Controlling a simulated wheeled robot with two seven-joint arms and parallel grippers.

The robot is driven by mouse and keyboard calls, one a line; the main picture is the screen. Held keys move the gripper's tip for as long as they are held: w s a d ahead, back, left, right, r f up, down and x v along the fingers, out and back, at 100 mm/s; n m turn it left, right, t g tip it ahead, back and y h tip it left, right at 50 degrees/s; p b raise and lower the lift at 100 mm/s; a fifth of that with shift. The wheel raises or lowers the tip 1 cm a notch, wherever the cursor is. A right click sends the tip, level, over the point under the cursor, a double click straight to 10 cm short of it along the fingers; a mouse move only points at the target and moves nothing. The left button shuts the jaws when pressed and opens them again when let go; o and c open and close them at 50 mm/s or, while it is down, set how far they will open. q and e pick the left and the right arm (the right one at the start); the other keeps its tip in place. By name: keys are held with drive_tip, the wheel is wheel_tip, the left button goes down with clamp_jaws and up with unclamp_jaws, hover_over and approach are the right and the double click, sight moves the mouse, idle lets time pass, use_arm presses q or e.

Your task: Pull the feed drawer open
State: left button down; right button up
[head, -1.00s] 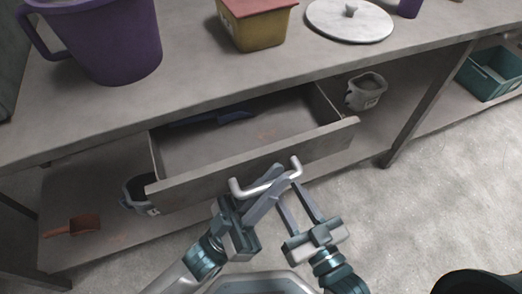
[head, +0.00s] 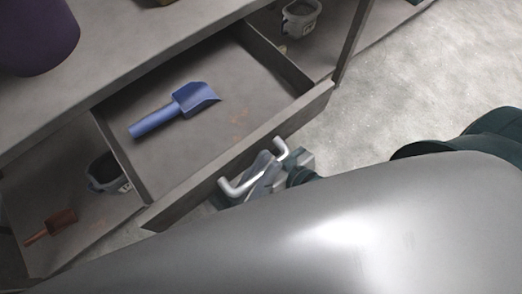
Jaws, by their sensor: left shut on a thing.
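The feed drawer (head: 235,157) stands well out from under the bench top, its inside open to view. A blue scoop (head: 176,109) lies in it. The drawer's pale bar handle (head: 238,188) is on its front board. My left gripper (head: 266,174) is at the handle, shut on it. Its arm is mostly hidden behind the large grey part of my own body in the foreground. Grey and teal parts of what looks like my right gripper (head: 301,163) show close to the handle's right end; its fingers cannot be made out clearly.
A purple bucket (head: 38,35) stands on the bench top (head: 110,72). On the lower shelf are a dark-mouthed grey tub (head: 108,172), a red-brown scoop (head: 52,226) and another grey tub (head: 300,18). Bare concrete floor (head: 400,80) lies to the right.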

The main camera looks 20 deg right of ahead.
use_arm(q)
drive_tip(key=c, duration=2)
unclamp_jaws()
drive_tip(key=shift+f, duration=0.1)
drive_tip(key=shift+c, duration=0.2)
